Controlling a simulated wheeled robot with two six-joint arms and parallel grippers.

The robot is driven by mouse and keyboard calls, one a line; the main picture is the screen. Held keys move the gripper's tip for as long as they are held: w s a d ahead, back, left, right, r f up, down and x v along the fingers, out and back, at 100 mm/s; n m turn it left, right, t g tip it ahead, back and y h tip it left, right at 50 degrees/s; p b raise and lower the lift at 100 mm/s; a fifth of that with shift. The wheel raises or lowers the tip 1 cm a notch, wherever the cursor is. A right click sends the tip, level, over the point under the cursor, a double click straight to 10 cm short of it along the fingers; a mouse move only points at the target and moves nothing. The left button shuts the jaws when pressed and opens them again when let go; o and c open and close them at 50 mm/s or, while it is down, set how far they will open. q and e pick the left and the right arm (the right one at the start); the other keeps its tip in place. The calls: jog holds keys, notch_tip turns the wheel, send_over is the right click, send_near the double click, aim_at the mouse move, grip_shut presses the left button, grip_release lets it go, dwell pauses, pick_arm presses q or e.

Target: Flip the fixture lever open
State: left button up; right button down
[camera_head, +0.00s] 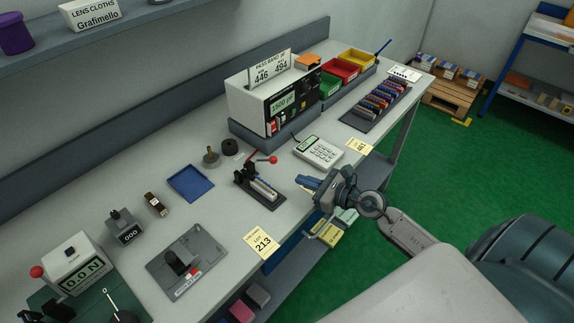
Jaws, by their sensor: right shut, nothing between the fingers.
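The fixture (243,178) is a small dark block on the bench, with a pale strip-like piece (264,189) lying along its front. Its lever ends in a red ball knob (273,160), which stands above the right side of the fixture. My right gripper (302,182) comes in from the right and is shut and empty. Its blue fingertips point left toward the fixture, with a gap of bare bench between them and the fixture; they are apart from the knob. My left gripper is not in view.
A tester (262,104) with a display stands behind the fixture. A calculator-like keypad (318,151) lies to its right. A blue tray (190,183) lies to its left. A yellow lot card (261,243) is at the front edge. Another red-knobbed device (75,265) is at lower left.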

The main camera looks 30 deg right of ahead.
jog(key=x, duration=0.3)
jog(key=shift+r+p, duration=0.2)
jog(key=shift+p, duration=0.1)
jog(key=shift+w+a+r+p, duration=0.5)
jog(key=shift+w+r+p, duration=0.3)
jog(key=shift+p, duration=0.2)
jog(key=shift+w+a+r+p, duration=0.15)
jog(key=shift+w+a+p, duration=0.15)
jog(key=shift+w, duration=0.25)
jog(key=shift+d, duration=0.15)
